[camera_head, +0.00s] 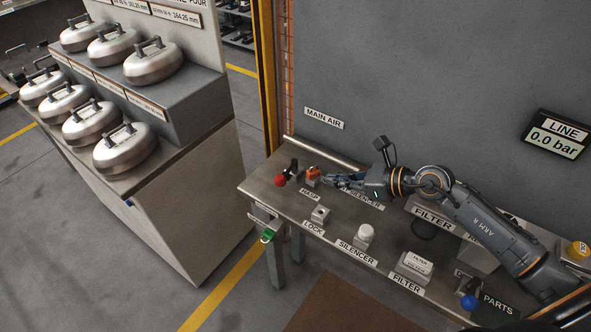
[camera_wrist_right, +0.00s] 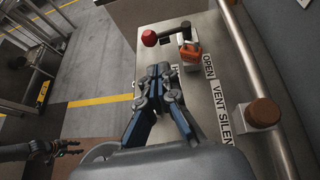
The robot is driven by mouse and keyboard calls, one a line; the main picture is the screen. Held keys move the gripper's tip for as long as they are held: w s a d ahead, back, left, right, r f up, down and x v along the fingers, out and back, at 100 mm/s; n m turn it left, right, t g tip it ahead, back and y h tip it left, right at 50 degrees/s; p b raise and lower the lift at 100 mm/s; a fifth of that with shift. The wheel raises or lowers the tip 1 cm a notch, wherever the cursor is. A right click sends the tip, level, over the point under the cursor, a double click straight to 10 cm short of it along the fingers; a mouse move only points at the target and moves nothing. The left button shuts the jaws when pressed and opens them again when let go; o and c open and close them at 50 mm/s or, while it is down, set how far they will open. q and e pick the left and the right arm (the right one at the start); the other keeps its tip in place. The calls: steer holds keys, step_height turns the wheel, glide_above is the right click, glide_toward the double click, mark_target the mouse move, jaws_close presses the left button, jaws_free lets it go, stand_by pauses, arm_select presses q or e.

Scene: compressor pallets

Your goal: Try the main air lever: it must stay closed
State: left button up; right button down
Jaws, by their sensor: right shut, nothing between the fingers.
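The main air lever with its red ball knob (camera_head: 280,181) is at the far left end of the bench, below the MAIN AIR sign (camera_head: 324,118). In the right wrist view the red knob (camera_wrist_right: 149,38) is at the lever's left end. An orange lock-like piece (camera_head: 313,175) is beside the lever; it also shows in the wrist view (camera_wrist_right: 191,53). My right gripper (camera_head: 332,180) is shut and empty, close to the orange piece; contact is unclear. Its fingertips (camera_wrist_right: 165,70) point toward the lever. My left gripper (camera_wrist_right: 70,148) appears open, small at the lower left.
The LINE display (camera_head: 556,138) reads 0.0 bar. Along the bench front are a lock block (camera_head: 320,214), a white silencer (camera_head: 364,235) and a filter box (camera_head: 415,265). A brown cylindrical cap (camera_wrist_right: 262,113) is near the rail. A cabinet (camera_head: 190,200) with metal domes stands left.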

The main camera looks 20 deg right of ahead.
mark_target(285, 175)
steer(key=x, duration=0.3)
steer(key=p+x, duration=0.1)
steer(key=x, duration=0.3)
steer(key=r+p+x, duration=0.1)
steer(key=x, duration=0.3)
steer(key=shift+w+a+f, duration=0.1)
steer(key=shift+w+a, duration=0.05)
steer(key=shift+w, duration=0.15)
steer(key=shift+w+a, duration=0.15)
steer(key=shift+w, duration=0.05)
steer(key=shift+w+a+f, duration=0.1)
steer(key=shift+w+a, duration=0.35)
steer(key=shift+a, duration=0.2)
arm_select(q)
step_height(285, 175, up, 3)
steer(key=shift+s+d+f, duration=0.1)
steer(key=shift+s+f, duration=0.05)
steer(key=shift+f, duration=0.05)
arm_select(e)
steer(key=shift+f, duration=0.1)
steer(key=shift+s, duration=0.1)
